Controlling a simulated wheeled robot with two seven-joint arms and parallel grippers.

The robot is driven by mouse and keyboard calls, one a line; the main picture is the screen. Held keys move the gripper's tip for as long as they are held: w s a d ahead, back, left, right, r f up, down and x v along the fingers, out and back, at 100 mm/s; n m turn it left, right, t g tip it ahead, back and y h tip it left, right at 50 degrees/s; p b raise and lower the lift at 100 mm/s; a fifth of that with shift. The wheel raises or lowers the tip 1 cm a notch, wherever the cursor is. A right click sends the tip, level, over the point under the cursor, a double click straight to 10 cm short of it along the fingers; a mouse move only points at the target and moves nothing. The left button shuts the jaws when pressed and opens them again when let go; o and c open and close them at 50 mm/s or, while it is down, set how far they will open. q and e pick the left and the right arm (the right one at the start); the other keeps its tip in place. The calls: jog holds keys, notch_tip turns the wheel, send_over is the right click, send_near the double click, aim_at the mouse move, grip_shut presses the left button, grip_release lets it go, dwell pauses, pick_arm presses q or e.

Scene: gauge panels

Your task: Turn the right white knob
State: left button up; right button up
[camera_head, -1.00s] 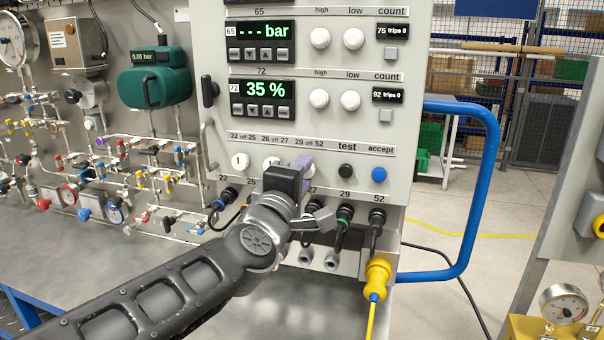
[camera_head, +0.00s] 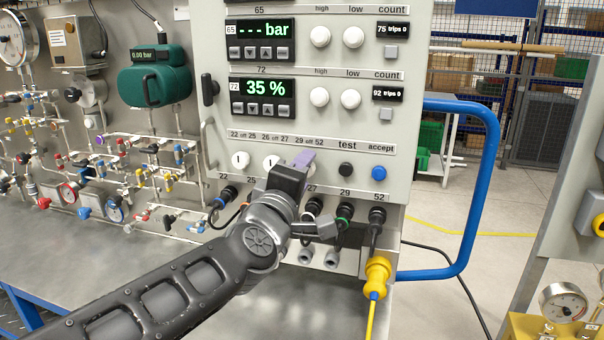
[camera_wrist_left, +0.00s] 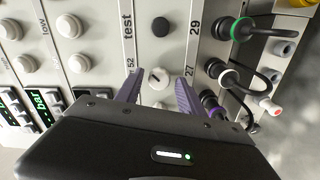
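The right white knob (camera_wrist_left: 159,77) is round with a short dark mark and shows between my left gripper's fingertips in the left wrist view. My left gripper (camera_wrist_left: 159,88) has two purple fingers, apart on either side of the knob; slim gaps seem to show between fingers and knob. In the head view my left gripper (camera_head: 304,159) is at the panel's lower row, right of the middle white knob (camera_head: 271,162) and the left white knob (camera_head: 240,161). Both those knobs' marks look upright. My right gripper is not in view.
A black test button (camera_head: 346,170) and a blue accept button (camera_head: 379,173) sit right of the gripper. Cable plugs (camera_head: 345,212) stick out below. A blue rail (camera_head: 484,190) stands at the panel's right, and pipework with valves (camera_head: 110,180) is at the left.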

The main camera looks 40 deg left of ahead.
pick_arm(q)
jog(key=shift+o, duration=0.3)
jog(key=v, duration=0.7)
jog(key=shift+s+d, duration=0.15)
jog(key=shift+s, duration=0.25)
dwell(0.4)
